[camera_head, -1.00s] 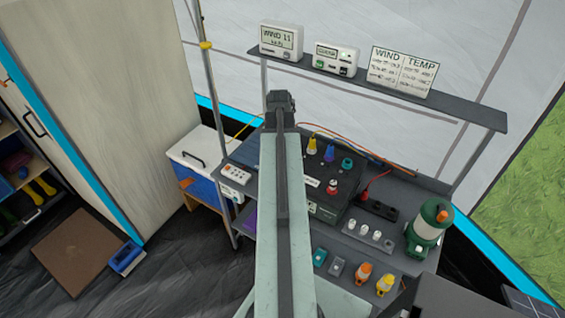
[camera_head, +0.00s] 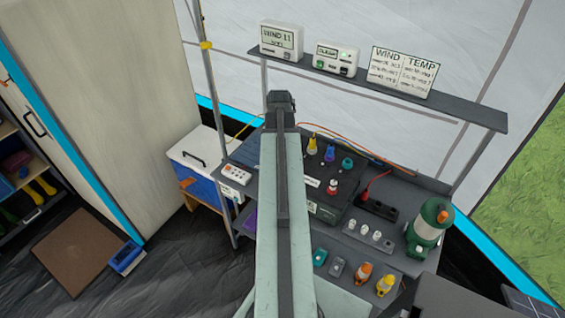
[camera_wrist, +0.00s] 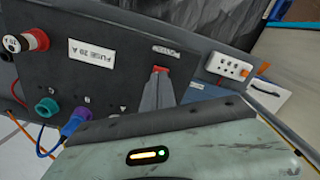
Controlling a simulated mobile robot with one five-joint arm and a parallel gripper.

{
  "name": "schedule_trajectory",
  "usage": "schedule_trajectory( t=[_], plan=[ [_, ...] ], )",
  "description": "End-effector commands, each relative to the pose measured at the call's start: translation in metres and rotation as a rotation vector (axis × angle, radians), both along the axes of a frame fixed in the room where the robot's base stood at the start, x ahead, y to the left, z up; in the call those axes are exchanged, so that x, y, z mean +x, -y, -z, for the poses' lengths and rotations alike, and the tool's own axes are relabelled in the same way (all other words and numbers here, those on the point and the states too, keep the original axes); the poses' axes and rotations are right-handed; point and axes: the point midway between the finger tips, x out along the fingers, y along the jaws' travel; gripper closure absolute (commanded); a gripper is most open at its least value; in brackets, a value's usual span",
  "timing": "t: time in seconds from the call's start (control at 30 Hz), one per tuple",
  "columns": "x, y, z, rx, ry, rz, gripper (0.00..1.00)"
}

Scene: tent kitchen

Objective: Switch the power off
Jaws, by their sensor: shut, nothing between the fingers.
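The black power box (camera_head: 330,212) stands on the grey bench behind my arm, with coloured plugs on top. In the wrist view its dark panel (camera_wrist: 100,75) carries a "FUSE 20 A" label and another label too blurred to read. Below that blurred label is a small red switch (camera_wrist: 161,69). My gripper (camera_wrist: 158,78) is shut and empty, with its fingertips right at the red switch. I cannot tell if they touch it. The fingers cover part of the switch, so its position is unclear. In the head view my arm hides the gripper and the switch.
A green lantern (camera_head: 428,228) and small connectors stand at the bench's right. A shelf (camera_head: 380,85) with displays hangs above.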

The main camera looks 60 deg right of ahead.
Motion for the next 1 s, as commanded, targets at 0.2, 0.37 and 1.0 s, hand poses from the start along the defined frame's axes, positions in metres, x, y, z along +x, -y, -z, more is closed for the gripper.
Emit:
schedule_trajectory(
  t=[0.2, 0.37, 1.0],
  plan=[
    [0.000, 0.000, 0.000, 0.000, 0.000, 0.000, 1.00],
    [0.000, 0.000, 0.003, 0.000, 0.000, 0.001, 1.00],
    [0.000, 0.000, 0.013, 0.000, 0.000, 0.001, 1.00]
  ],
)
